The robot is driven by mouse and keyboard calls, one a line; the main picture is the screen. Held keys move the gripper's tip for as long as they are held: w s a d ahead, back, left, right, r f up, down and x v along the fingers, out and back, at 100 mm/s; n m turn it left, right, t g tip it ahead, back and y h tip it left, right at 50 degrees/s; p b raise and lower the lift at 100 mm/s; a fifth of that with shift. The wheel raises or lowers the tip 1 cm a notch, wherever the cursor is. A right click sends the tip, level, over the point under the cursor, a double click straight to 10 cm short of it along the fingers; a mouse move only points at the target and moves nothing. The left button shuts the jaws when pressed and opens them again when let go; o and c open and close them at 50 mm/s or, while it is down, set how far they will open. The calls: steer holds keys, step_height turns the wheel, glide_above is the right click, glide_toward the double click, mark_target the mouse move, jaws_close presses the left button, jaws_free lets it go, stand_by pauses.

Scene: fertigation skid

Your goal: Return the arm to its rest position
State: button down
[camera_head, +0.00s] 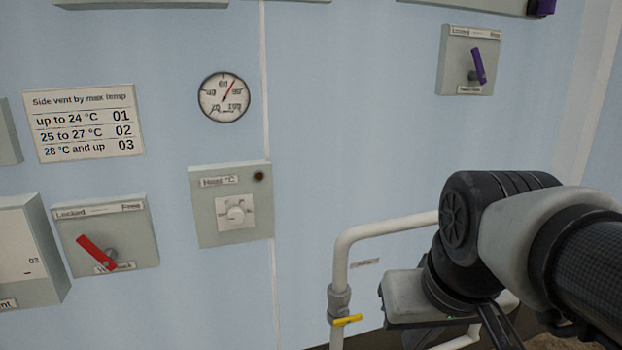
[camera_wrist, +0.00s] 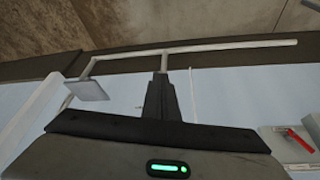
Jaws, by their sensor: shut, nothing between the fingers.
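My arm reaches in from the right edge of the head view and bends down in front of the wall at lower right. My gripper (camera_wrist: 162,78) shows in the wrist view with its dark fingers together and nothing between them. In the head view its fingers run down toward the bottom edge, and their tips are not clearly seen. The gripper appears to hold no object. A white pipe (camera_head: 387,226) passes behind my arm in the head view; I cannot tell how large the gap is.
The pipe has a yellow-handled valve (camera_head: 347,320). On the blue wall are a red lever switch (camera_head: 97,254), a heat dial (camera_head: 235,214), a gauge (camera_head: 223,97), a vent chart (camera_head: 83,122) and a purple lever switch (camera_head: 478,66).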

step_height(320, 180, up, 19)
steer(key=s+p, duration=0.2)
steer(key=p, duration=1.7)
steer(key=shift+s+f+t+p, duration=0.15)
steer(key=shift+t+p, duration=0.25)
steer(key=shift+a, duration=0.15)
